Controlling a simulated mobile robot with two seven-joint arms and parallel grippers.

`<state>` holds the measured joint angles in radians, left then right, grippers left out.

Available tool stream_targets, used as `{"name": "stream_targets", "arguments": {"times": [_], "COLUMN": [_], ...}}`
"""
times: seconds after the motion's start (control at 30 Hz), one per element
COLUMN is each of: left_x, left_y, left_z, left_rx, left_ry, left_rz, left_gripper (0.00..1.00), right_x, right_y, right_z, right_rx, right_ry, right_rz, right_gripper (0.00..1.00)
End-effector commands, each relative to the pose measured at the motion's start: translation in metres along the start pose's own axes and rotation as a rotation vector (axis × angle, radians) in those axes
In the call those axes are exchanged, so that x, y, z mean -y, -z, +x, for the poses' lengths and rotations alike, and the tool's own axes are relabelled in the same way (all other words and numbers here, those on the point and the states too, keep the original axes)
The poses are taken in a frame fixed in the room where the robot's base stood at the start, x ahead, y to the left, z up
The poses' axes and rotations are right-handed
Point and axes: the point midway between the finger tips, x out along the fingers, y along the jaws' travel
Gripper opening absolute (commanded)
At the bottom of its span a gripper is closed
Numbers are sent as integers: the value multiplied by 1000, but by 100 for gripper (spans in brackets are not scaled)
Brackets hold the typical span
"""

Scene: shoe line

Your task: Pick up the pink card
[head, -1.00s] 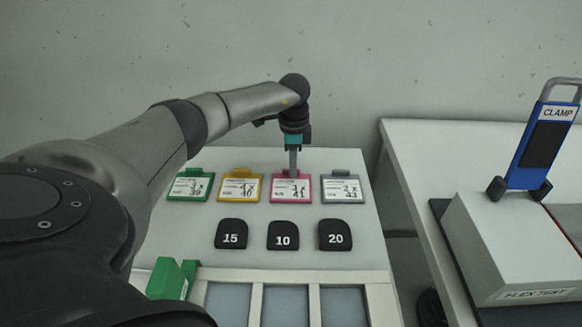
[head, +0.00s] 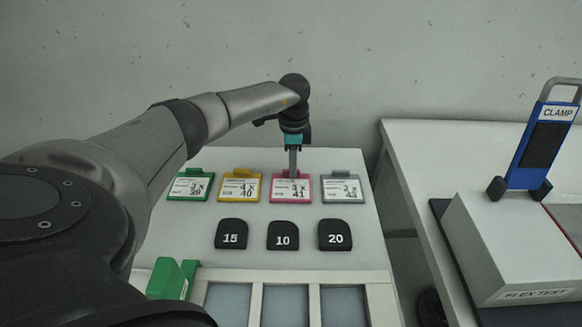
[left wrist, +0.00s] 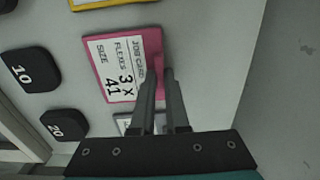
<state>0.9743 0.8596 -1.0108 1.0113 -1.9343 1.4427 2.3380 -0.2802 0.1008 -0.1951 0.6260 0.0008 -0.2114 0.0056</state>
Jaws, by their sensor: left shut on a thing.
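The pink card (head: 290,189) lies on the white table among a row of cards, with a white label reading "3 x 41". It also shows in the left wrist view (left wrist: 135,92), its label reading "JOB CARD, FLEXES 3 x, SIZE 41". My left gripper (head: 292,172) points down at the card's top edge. In the left wrist view my left gripper's fingers (left wrist: 160,75) are close together on the pink card's edge tab, shut on it. The card still appears to lie at the table surface. My right gripper is not in view.
A green card (head: 189,186), yellow card (head: 240,187) and grey card (head: 343,189) lie in the same row. Black blocks marked 15 (head: 231,234), 10 (head: 282,235) and 20 (head: 334,235) sit in front. A blue clamp (head: 541,145) stands on the right table.

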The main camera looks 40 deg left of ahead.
Motion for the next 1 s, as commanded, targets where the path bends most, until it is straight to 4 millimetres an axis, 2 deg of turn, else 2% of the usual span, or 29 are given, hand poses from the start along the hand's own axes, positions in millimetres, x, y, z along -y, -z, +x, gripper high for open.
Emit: {"name": "stream_targets", "arguments": {"times": [0.27, 0.47, 0.67, 1.0], "left_x": [0, 0, 1, 1], "left_y": [0, 0, 0, 0], "left_z": [-1, -15, -55, -147], "left_rx": [-1, -2, -3, -3], "left_ry": [0, 1, 4, 4], "left_rz": [0, 1, 0, 0], "left_gripper": [0, 0, 0, 0], "right_x": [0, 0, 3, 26], "right_y": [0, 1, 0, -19], "right_z": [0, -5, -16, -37], "right_rx": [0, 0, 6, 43], "right_ry": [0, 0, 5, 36], "right_rz": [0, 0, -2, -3], "right_gripper": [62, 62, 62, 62]}}
